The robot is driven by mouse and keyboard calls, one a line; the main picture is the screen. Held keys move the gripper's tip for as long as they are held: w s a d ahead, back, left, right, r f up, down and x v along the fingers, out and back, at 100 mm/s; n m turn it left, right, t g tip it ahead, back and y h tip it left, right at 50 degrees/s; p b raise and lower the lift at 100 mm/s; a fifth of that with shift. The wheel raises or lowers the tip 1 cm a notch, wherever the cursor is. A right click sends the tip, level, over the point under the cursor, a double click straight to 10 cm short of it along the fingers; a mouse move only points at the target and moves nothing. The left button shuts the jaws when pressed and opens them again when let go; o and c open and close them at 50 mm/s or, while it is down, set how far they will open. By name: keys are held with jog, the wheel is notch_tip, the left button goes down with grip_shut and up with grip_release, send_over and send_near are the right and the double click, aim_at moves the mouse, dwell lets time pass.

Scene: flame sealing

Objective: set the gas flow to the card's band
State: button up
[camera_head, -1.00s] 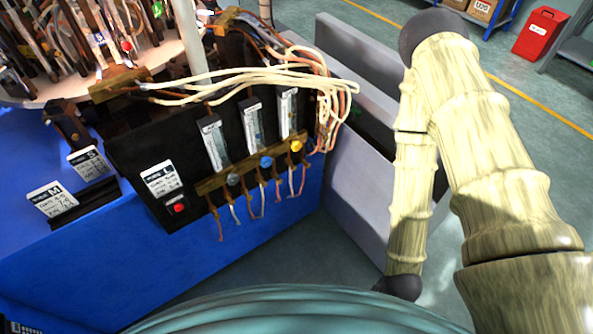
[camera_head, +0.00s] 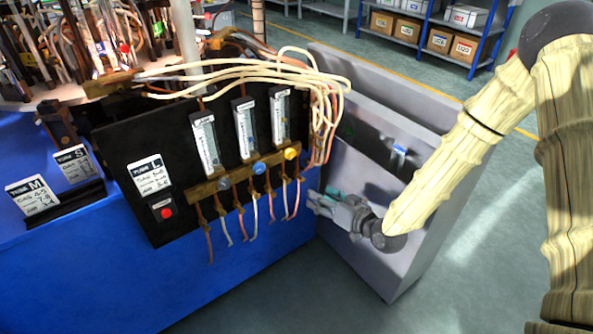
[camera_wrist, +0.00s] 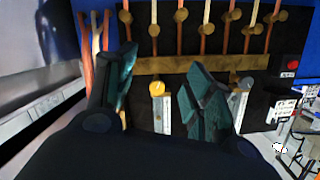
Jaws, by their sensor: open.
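A black panel (camera_head: 180,213) carries three upright flow meters, left (camera_head: 206,145), middle (camera_head: 245,130) and right (camera_head: 281,115). Below them a brass bar holds a grey knob (camera_head: 224,183), a blue knob (camera_head: 259,168) and a yellow knob (camera_head: 290,153). The L card (camera_head: 149,176) is on the panel; the M card (camera_head: 32,194) and S card (camera_head: 74,164) stand to its left. Their small figures are hard to read. My gripper (camera_head: 316,199) is open and empty, right of the panel. In the wrist view the yellow knob (camera_wrist: 157,88) shows between its teal fingers (camera_wrist: 160,97); the right finger hides part of the bar.
A red button (camera_head: 166,212) sits under the L card. Pale and copper hoses (camera_head: 325,110) loop at the panel's right edge, close to my gripper. A grey open-topped bin (camera_head: 400,262) stands behind my gripper. Shelves with boxes (camera_head: 410,30) are at the back.

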jog(key=n+t+y+b, duration=0.1)
jog(key=t+y, duration=0.1)
send_near(293, 154)
jog(key=v, duration=0.2)
jog(key=x, duration=1)
jog(key=shift+w+a, duration=0.2)
jog(key=shift+a, duration=0.15)
jog(key=shift+c, duration=0.2)
jog(key=shift+r, duration=0.1)
jog(key=c, duration=1)
